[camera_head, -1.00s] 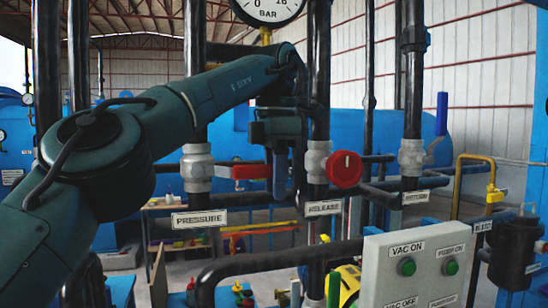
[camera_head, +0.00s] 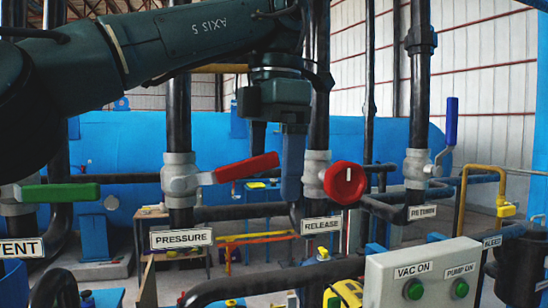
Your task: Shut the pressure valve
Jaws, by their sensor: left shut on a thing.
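The pressure valve (camera_head: 180,181) is a grey body on a black vertical pipe, above a white PRESSURE label (camera_head: 181,238). Its red lever handle (camera_head: 244,168) points right and tilts a little upward at its free end. My left gripper (camera_head: 276,160) comes down from above at the handle's free end, with its fingers either side of it, shut on the handle. The handle covers part of the darker finger. My right gripper is not in view.
The round red RELEASE knob (camera_head: 344,185) is close to the right of my gripper. A green-handled valve (camera_head: 57,193) is at left. A blue-handled RETURN valve (camera_head: 451,121) is at right. A control box (camera_head: 420,278) stands at front right. Pipes run close behind.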

